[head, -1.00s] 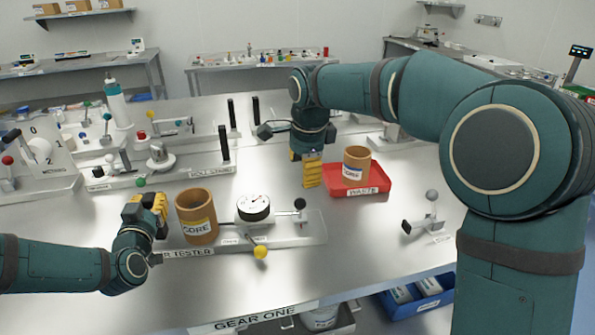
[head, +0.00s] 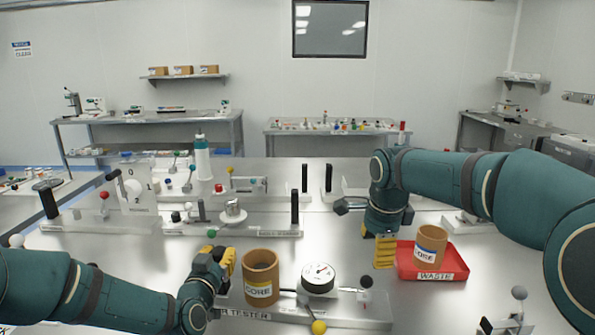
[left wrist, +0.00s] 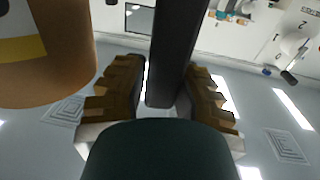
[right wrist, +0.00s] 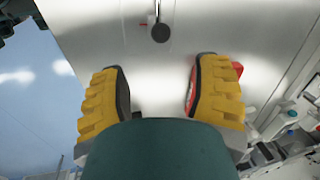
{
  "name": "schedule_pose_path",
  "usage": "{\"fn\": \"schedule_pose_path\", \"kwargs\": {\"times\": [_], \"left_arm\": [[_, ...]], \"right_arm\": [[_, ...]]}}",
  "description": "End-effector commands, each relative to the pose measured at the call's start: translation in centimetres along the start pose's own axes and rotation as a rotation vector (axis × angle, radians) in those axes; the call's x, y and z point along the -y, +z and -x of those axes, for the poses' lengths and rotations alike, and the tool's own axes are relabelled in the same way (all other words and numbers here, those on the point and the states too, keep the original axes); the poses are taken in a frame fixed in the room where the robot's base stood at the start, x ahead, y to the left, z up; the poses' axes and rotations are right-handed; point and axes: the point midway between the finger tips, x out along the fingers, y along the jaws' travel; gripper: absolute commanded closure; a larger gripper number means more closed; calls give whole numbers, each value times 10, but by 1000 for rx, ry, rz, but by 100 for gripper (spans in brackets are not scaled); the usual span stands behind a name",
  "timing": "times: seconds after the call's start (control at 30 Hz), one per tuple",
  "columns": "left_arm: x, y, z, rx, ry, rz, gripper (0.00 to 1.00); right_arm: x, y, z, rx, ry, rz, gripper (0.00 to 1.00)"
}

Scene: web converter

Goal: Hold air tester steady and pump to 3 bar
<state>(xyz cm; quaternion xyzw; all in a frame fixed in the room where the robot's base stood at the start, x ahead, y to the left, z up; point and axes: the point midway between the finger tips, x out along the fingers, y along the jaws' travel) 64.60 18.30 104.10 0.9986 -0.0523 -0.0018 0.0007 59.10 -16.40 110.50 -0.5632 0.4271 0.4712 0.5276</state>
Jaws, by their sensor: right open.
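The air tester (head: 345,312) is a long pale base at the front of the bench with a label. It carries a round white gauge (head: 319,277), a brown cup marked CORE (head: 261,280), a yellow ball knob (head: 319,327) and a black knob (head: 366,282) on a short lever. The gauge reading is too small to tell. My left gripper (head: 226,262) is at the tester's left end, left of the cup. In the left wrist view its fingers close around a black post (left wrist: 171,55). My right gripper (head: 385,252) is open and empty, pointing down behind the black knob.
A red WASTE tray (head: 436,276) with a brown cup (head: 430,243) stands right of my right gripper. A small lever device (head: 519,294) is at the front right. Behind the tester are other fixtures with black posts (head: 295,208). Bare bench lies between.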

Motion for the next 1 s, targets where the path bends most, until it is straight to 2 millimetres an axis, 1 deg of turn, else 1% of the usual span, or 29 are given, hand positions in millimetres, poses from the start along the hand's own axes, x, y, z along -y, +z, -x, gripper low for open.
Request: {"fn": "schedule_pose_path", "kwargs": {"times": [0.03, 0.07, 0.33, 0.47, 0.57, 0.8, 1.0], "left_arm": [[0, -2, 0, -5, 0, 0, 53], [0, -2, 0, -5, 0, 0, 49], [0, -2, 0, -4, 0, -1, 49], [0, -2, 5, -3, 0, -2, 49], [0, -2, 18, -3, 0, -3, 49], [0, -2, 67, -3, -1, -3, 49], [0, -2, 101, -4, 0, -1, 49]], "right_arm": [[0, 0, 0, 0, 0, 0, 37], [0, 0, 0, 0, 0, 0, 37], [0, 0, 0, 0, 0, 0, 37], [0, 0, 0, 0, 0, 0, 37], [0, 0, 0, 0, 0, 0, 37], [0, 0, 0, 0, 0, 0, 37], [0, 0, 0, 0, 0, 0, 37]]}}
